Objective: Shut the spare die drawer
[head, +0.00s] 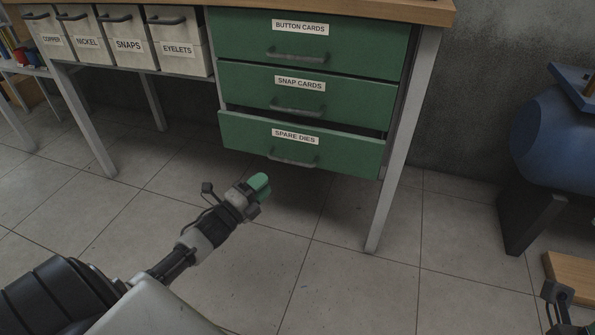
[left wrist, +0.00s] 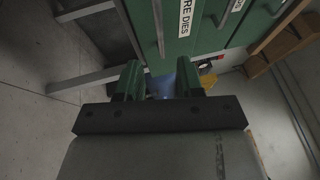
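The spare die drawer (head: 345,153) is the lowest of the green drawers, labelled SPARE DIES. It stands partly pulled out, with a dark gap above its front. Its grey bar handle (head: 293,161) faces me. My left gripper (head: 260,185) is below and slightly left of the handle, apart from the drawer. In the left wrist view, its two green fingers (left wrist: 160,82) stand apart with nothing between them. The drawer front (left wrist: 178,45) and part of its label show just beyond the fingers. Part of my right wrist shows at the lower right corner of the head view; its fingers are not clear.
The snap cards drawer (head: 350,97) and button cards drawer (head: 360,50) above look shut. A pale table leg (head: 390,170) stands right of the drawers. Labelled bins (head: 130,38) sit left. A blue tank (head: 550,140) stands right. The tiled floor before the drawers is clear.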

